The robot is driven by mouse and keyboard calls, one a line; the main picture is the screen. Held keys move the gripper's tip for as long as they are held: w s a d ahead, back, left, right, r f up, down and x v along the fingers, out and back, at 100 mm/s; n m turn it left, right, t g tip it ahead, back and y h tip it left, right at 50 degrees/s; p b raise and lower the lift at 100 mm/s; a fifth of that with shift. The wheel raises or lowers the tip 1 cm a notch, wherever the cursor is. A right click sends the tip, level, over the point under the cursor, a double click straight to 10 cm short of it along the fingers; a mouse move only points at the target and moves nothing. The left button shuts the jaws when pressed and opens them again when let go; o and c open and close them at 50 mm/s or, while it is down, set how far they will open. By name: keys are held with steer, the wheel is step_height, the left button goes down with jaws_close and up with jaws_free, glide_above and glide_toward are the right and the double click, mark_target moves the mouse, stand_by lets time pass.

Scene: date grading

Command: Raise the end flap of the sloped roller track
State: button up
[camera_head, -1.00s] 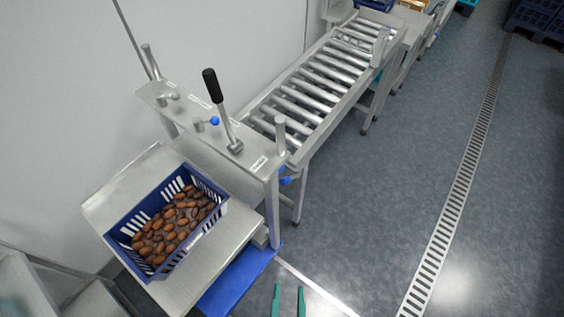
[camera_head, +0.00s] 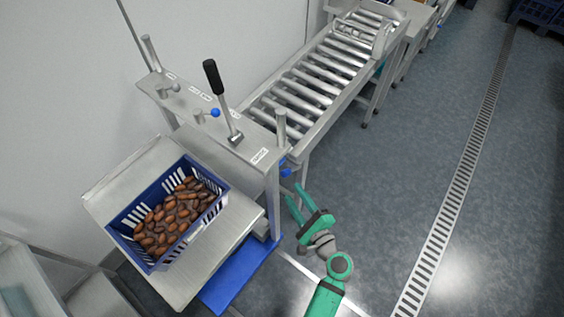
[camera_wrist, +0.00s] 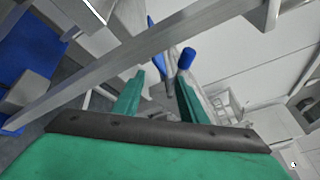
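The sloped roller track (camera_head: 322,78) runs from behind the grey metal stand up to the top of the head view. I cannot make out its end flap for certain; the stand hides part of the near end. Blue knobs (camera_head: 285,170) sit at the stand's right end. My green gripper (camera_head: 293,192) is open and empty, just below and right of these knobs. In the wrist view, my spread fingers (camera_wrist: 158,82) point towards a blue knob (camera_wrist: 187,59) and a blue handle-like part (camera_wrist: 155,44), both beyond the fingertips. I see no contact.
The stand (camera_head: 217,120) carries a black-handled lever (camera_head: 214,82) and another blue knob (camera_head: 214,113). A blue crate of dates (camera_head: 158,266) rests on a tilted metal plate (camera_head: 105,195) at left. A metal bar (camera_wrist: 195,32) crosses the wrist view. The floor at right is clear.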

step_height(320, 180, up, 3)
steer(key=w+y, duration=0.1)
steer(key=w, duration=0.1)
glide_above(282, 162)
steer(key=s, duration=0.4)
steer(key=shift+w+r+m+t, duration=0.1)
steer(key=shift+r+m+t, duration=0.15)
steer(key=shift+m+t, duration=0.05)
jaws_close()
